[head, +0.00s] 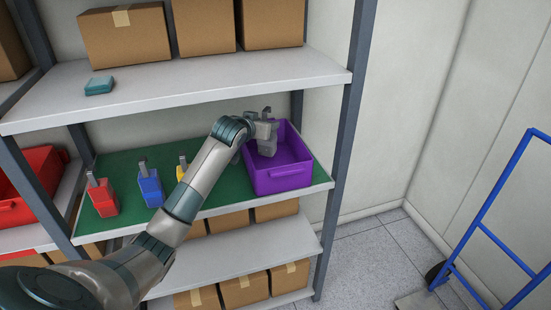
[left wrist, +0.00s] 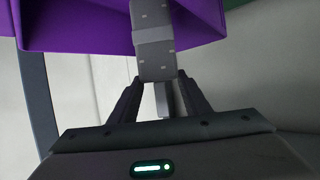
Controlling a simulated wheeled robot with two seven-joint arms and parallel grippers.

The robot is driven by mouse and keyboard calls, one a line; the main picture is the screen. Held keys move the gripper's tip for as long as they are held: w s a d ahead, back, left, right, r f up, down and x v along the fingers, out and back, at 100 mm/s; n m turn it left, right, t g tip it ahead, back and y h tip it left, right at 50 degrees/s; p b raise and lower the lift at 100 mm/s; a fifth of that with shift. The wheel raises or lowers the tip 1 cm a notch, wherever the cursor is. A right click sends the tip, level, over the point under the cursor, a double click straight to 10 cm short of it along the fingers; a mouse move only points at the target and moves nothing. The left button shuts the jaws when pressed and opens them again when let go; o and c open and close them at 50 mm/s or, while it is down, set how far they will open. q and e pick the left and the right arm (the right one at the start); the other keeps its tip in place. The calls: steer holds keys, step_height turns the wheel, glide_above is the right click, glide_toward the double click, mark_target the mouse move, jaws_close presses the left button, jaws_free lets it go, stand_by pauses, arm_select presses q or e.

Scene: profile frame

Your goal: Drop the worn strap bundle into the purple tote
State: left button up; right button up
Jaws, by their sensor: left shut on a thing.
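My left gripper (head: 256,128) is shut on a grey strap bundle (head: 266,146) at the purple tote (head: 284,181). In the head view the bundle overlaps the tote's opening at its left back part; I cannot tell how far above the floor of the tote it is. In the left wrist view the bundle (left wrist: 155,45) is grey, with small light marks, and sits between the two dark fingers (left wrist: 160,95). The tote's purple wall (left wrist: 80,35) is behind it there. My right gripper is not in view.
Red (head: 104,199), blue (head: 151,187) and yellow (head: 182,168) items with grey tops stand on the green shelf surface (head: 225,192), left of the tote. A shelf with boxes (head: 127,38) is above. A rack post (head: 343,130) stands right of the tote. A blue hand truck (head: 490,210) is at right.

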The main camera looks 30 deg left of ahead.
arm_select(q)
steer(key=o, duration=1.5)
steer(key=shift+d, duration=0.15)
steer(key=shift+o, duration=0.2)
steer(key=shift+s, duration=0.15)
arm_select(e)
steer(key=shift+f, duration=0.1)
arm_select(q)
steer(key=b+v, duration=0.5)
steer(key=v, duration=1.2)
steer(key=shift+r, duration=0.15)
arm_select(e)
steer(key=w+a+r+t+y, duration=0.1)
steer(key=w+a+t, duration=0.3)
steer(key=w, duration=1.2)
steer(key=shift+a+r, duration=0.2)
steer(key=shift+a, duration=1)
